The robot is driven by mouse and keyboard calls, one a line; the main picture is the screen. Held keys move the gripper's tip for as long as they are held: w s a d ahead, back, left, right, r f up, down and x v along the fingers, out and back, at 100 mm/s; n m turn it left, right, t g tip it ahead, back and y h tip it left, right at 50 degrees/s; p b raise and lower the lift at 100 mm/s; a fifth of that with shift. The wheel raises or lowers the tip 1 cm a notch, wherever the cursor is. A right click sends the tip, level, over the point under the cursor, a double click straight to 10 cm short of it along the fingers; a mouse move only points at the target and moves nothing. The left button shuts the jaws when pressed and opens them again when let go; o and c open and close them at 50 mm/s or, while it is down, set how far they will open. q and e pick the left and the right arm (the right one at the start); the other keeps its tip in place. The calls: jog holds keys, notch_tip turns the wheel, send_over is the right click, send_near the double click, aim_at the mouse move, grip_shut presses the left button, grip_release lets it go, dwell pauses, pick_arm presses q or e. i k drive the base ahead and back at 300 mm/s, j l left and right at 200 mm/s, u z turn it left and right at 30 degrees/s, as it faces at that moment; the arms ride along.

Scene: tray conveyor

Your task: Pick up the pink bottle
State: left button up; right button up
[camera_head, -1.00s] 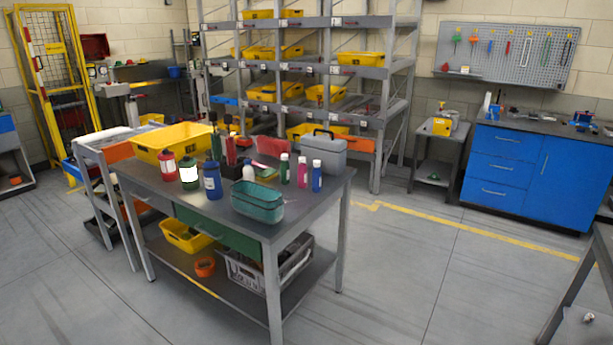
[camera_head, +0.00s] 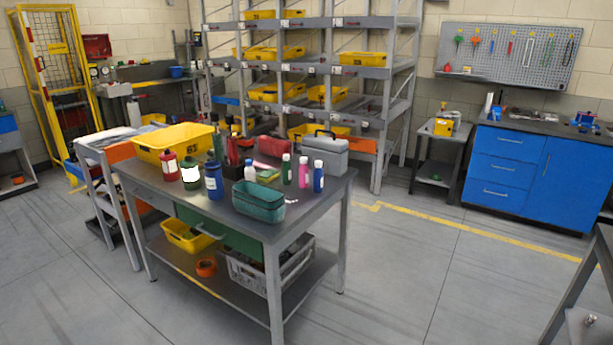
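The pink bottle (camera_head: 303,172) stands upright on the grey worktable (camera_head: 329,188), near its right end. It has a pale cap and stands between a green bottle (camera_head: 286,169) on its left and a blue bottle (camera_head: 318,176) on its right, with narrow gaps. Its lower part is visible down to the tabletop. Neither of my grippers is in view.
A teal basket (camera_head: 258,203) sits at the table's front edge, left of the pink bottle. A grey toolbox (camera_head: 322,156) stands behind the bottles. Larger bottles and a yellow bin (camera_head: 170,143) fill the left side. Floor right of the table is clear.

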aim_at(304, 167)
jog(key=i+u, duration=0.25)
jog(key=i, duration=0.65)
jog(key=i+u, duration=0.2)
jog(key=i, duration=0.75)
